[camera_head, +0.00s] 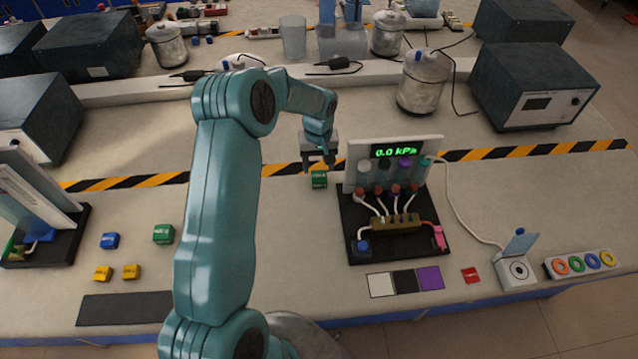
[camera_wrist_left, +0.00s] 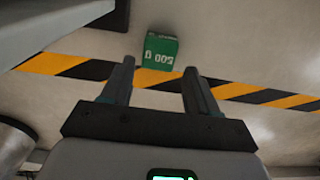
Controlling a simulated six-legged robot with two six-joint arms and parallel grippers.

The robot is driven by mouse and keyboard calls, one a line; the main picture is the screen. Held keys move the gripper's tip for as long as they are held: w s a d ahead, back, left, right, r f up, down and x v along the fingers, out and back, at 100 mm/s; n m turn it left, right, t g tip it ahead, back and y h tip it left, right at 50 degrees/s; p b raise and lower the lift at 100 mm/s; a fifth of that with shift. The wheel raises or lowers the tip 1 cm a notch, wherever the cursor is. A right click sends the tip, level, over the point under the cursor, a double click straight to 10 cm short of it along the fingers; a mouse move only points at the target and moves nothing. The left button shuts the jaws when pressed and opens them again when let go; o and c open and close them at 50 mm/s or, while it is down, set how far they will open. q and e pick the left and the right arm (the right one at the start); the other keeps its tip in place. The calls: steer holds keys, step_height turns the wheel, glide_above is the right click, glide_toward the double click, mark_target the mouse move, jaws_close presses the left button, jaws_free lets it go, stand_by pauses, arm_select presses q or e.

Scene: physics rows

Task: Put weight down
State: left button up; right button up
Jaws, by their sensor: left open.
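A small green weight (camera_head: 319,180) stands on the table at the striped tape line, just left of the pressure display stand. My left gripper (camera_head: 319,165) is just above it in the head view. In the left wrist view the green weight (camera_wrist_left: 160,52) shows a printed label and lies beyond the fingertips. The left gripper (camera_wrist_left: 159,75) is open, with its two fingers apart and nothing between them. A second green weight (camera_head: 163,234), a blue weight (camera_head: 110,240) and two yellow weights (camera_head: 103,273) sit at the left. My right gripper is not in view.
The display stand (camera_head: 395,165) with tubes on a black base is close to the right of the gripper. A red block (camera_head: 471,275), colour squares (camera_head: 404,282) and a dark mat (camera_head: 125,308) lie near the front edge. Grey boxes and metal canisters (camera_head: 423,85) stand behind.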

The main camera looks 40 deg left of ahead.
mark_target(319, 175)
arm_select(q)
step_height(319, 175, down, 6)
steer(key=shift+d+r+b, duration=0.15)
steer(key=shift+r+b, duration=0.05)
steer(key=shift+b, duration=0.75)
steer(key=shift+r, duration=0.1)
steer(key=c, duration=1)
jaws_close()
step_height(319, 175, up, 20)
steer(key=b, duration=0.1)
steer(key=shift+b, duration=0.35)
